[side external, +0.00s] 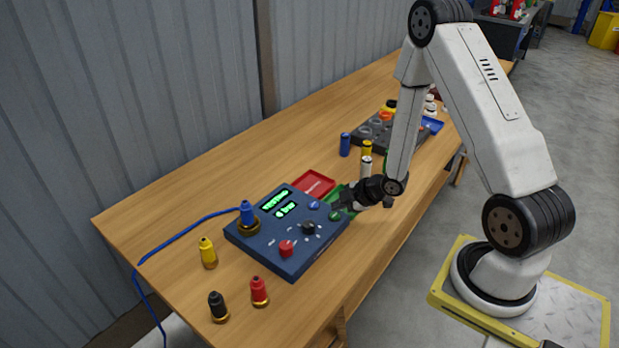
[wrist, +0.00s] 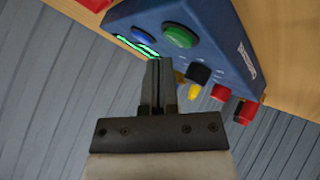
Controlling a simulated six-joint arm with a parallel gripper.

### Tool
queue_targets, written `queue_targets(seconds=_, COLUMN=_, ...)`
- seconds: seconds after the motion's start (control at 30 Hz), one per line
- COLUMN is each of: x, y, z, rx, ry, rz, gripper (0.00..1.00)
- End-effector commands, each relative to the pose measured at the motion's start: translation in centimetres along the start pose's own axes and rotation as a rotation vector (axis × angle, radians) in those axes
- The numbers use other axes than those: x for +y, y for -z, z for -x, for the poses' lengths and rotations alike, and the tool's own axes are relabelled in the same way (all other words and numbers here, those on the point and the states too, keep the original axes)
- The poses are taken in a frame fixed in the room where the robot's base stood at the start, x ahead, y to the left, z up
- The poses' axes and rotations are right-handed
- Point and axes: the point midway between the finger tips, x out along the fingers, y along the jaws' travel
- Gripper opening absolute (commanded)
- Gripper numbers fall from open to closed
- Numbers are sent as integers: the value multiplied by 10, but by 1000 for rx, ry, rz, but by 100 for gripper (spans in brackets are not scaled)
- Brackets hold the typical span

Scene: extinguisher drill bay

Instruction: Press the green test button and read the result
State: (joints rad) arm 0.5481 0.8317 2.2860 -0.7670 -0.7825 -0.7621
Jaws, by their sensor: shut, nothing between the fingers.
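The green test button (side external: 335,215) sits at the right corner of a dark blue test panel (side external: 262,243); the wrist view also shows the green button (wrist: 180,36) on the panel (wrist: 218,35). The display (side external: 274,200) is lit in green; its upper line looks like "TESTING", and the lower line is too small to read surely. My gripper (side external: 340,204) is shut and empty, close to the green button. In the wrist view, its fingertips (wrist: 160,62) lie just below and left of the button, apart from it in the picture. I cannot tell about contact.
A blue bottle-shaped piece (side external: 247,212) stands in the panel's socket. A black knob (side external: 309,228), red button (side external: 286,247) and blue button (side external: 314,205) are on the panel. Yellow (side external: 208,252), black (side external: 217,305) and red (side external: 259,291) pieces stand in front. A dark rack (side external: 372,132) stands behind.

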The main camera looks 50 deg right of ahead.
Motion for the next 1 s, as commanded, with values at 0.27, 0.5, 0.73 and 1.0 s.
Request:
queue_targets(seconds=0.27, x=9, y=9, z=12, rx=1, ry=-2, rz=2, gripper=0)
queue_targets(seconds=0.5, x=18, y=17, z=24, rx=1, ry=-2, rz=1, gripper=0)
queue_targets(seconds=0.73, x=24, y=24, z=33, rx=0, ry=0, rz=1, gripper=0)
queue_targets(seconds=1.0, x=24, y=25, z=34, rx=0, ry=0, rz=0, gripper=0)
